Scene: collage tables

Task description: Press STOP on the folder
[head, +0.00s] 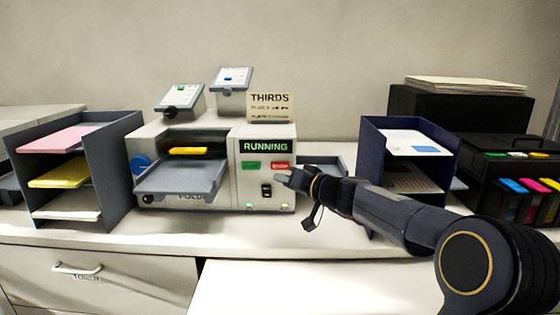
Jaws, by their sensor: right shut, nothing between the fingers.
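The folder (222,200) is a light grey machine in the middle of the counter. Its display (264,147) reads RUNNING in green. Below the display are a green button (250,165) on the left and a red button (280,165) on the right; their lettering is too small to read. A black switch (266,190) sits lower on the same panel. My right gripper (281,179) is shut and empty, its tip just below the red button. I cannot tell whether it touches the panel. My left gripper is not in view.
A paper rack (112,185) with pink, yellow and white sheets stands at left. A dark blue rack (373,150) stands right of the folder, behind my right arm. A black printer (482,170) with colour cartridges is at far right. A THIRDS card (270,106) stands on the folder.

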